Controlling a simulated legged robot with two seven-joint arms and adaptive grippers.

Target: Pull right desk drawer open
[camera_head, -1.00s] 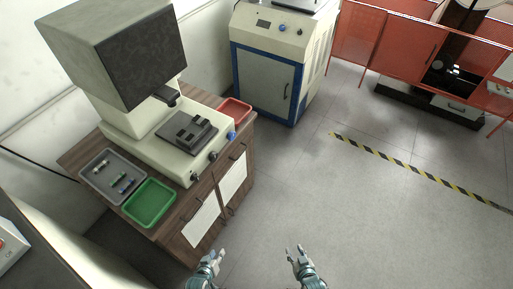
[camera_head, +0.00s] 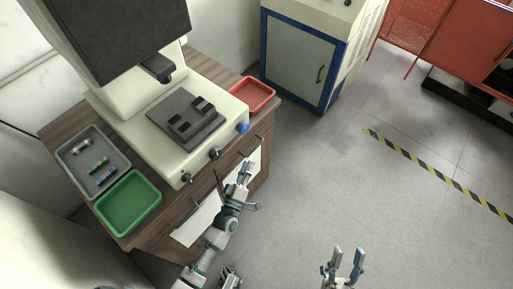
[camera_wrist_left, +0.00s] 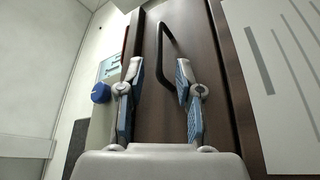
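The right desk drawer is a dark wooden front with a black bar handle (camera_head: 250,147) below the machine's blue knob. It looks closed. In the left wrist view the handle (camera_wrist_left: 172,50) is ahead of the fingers, slanted, partly seen between and beyond their tips. My left gripper (camera_head: 250,188) is in front of the desk's right side, below that handle. In the left wrist view my left gripper (camera_wrist_left: 158,72) is open and empty, its two blue-padded fingers apart, seemingly not touching the handle. My right gripper (camera_head: 347,254) is open and empty over the floor, far from the desk.
A cream machine (camera_head: 160,170) stands on the wooden desk with a green tray (camera_head: 129,203), a grey tray (camera_head: 75,152) and a red tray (camera_head: 252,92). A second handle (camera_head: 183,214) is at the desk's left. A blue-framed cabinet (camera_head: 299,62) stands behind.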

